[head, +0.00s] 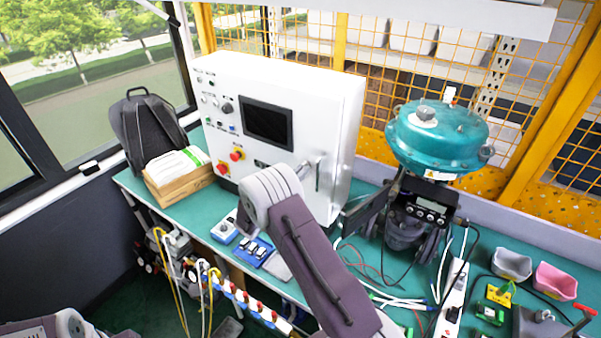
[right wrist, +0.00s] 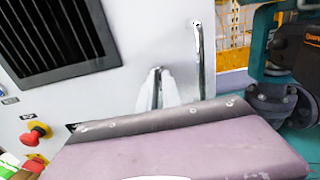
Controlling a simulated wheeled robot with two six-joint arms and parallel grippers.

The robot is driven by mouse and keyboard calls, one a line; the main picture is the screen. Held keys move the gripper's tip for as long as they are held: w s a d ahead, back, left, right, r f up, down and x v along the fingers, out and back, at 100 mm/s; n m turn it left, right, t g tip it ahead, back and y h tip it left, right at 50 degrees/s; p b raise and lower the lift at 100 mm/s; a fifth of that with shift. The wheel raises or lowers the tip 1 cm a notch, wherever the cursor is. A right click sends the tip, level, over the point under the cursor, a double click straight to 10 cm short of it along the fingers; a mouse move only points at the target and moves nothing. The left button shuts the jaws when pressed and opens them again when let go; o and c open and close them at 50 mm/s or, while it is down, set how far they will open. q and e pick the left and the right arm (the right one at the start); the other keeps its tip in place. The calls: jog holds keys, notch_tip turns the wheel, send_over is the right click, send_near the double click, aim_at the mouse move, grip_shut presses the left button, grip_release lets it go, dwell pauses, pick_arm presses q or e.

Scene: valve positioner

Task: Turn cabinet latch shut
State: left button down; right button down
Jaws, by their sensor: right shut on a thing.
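The grey control cabinet (head: 340,110) stands on the bench, its white front facing me. Its latch (head: 318,174) is a slim metal handle near the right edge of the front, standing about upright. It also shows in the right wrist view (right wrist: 200,55), with a screw at its top. My right gripper (head: 303,170) is at the latch, shut on it. In the right wrist view the gripper's fingers (right wrist: 160,90) rise beyond the mauve wrist link, just left of the visible bar; the link hides the contact. My left gripper is out of view; only part of that arm shows at lower left.
A teal valve actuator (head: 437,138) stands right of the cabinet. A box of papers (head: 178,180) and a backpack (head: 148,135) are on the left. Blue tools (head: 254,252), cables and small bins (head: 512,263) lie along the bench. Red buttons (head: 237,154) sit on the cabinet front.

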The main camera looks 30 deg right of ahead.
jog(key=c, duration=1.5)
grip_release()
jog(key=shift+c, duration=0.2)
jog(key=b+v, duration=0.3)
jog(key=v, duration=0.6)
